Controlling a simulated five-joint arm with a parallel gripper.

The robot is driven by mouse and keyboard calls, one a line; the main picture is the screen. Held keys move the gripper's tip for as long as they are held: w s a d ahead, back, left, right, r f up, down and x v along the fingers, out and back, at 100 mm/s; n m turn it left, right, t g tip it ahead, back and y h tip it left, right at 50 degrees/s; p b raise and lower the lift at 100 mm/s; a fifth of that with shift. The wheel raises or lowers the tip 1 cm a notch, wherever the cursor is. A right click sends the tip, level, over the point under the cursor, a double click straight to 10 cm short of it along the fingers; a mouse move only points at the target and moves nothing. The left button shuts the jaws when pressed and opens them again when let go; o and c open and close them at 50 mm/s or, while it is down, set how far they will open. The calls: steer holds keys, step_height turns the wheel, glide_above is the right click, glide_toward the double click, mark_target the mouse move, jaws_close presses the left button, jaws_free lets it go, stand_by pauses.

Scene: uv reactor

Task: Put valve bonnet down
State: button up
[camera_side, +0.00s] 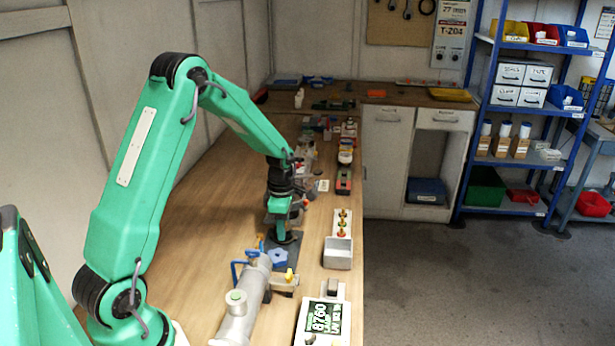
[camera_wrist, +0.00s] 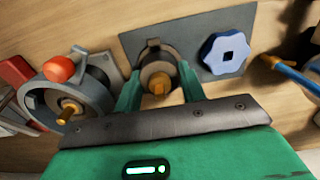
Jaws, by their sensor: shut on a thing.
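The valve bonnet, a dark grey round part with a brass stem (camera_wrist: 157,86), is between the fingers of my gripper (camera_wrist: 158,77) in the wrist view. My gripper is shut on it. Its underside is hidden, so I cannot tell if it touches the grey mat (camera_wrist: 200,72) behind it. A blue handwheel with a square hole (camera_wrist: 228,54) lies on the mat to the right. In the side view my gripper (camera_side: 284,233) is low over the mat, just behind the blue handwheel (camera_side: 278,258); the bonnet is hard to make out there.
A grey ring-shaped fitting (camera_wrist: 85,95) with an orange knob is left of my gripper. Bare wood (camera_side: 190,240) is left.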

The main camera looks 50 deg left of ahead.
steer(key=shift+f, duration=0.1)
steer(key=o, duration=0.9)
step_height(320, 180, up, 12)
steer(key=shift+f, duration=0.1)
steer(key=shift+r, duration=0.25)
stand_by(0.5)
